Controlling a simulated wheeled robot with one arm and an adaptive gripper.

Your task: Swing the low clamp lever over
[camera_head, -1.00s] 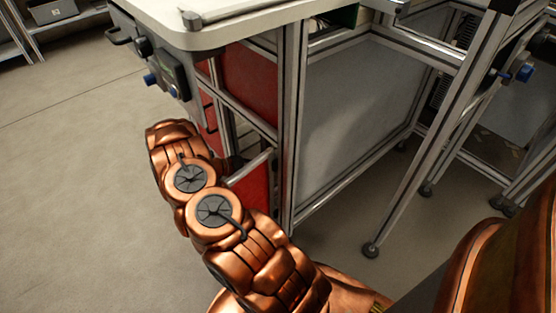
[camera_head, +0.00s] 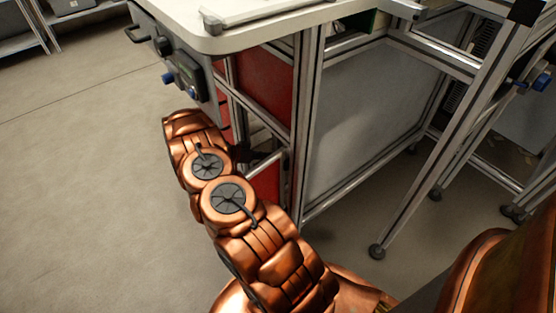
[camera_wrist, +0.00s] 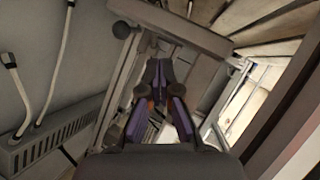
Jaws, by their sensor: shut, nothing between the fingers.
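My gripper (camera_wrist: 160,68) shows in the wrist view with its purple fingers drawn together and nothing between them. It points into a metal frame. A grey bar (camera_wrist: 185,28) crosses above and beyond the fingertips, with a dark round knob (camera_wrist: 121,30) near its left end. I cannot tell for sure whether this bar is the clamp lever. The fingers look apart from it. In the head view my copper arm reaches down to the red-panelled cabinet side, and the gripper is mostly hidden there. A short grey bar (camera_head: 267,166) sticks out beside my wrist.
The white tabletop (camera_head: 262,30) overhangs the arm, with a control box (camera_head: 186,73) at its left corner. Aluminium posts (camera_head: 307,120) and a grey panel (camera_head: 365,115) stand to the right. Open floor (camera_head: 80,190) lies left. A vented grey strip (camera_wrist: 45,140) with cables shows in the wrist view.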

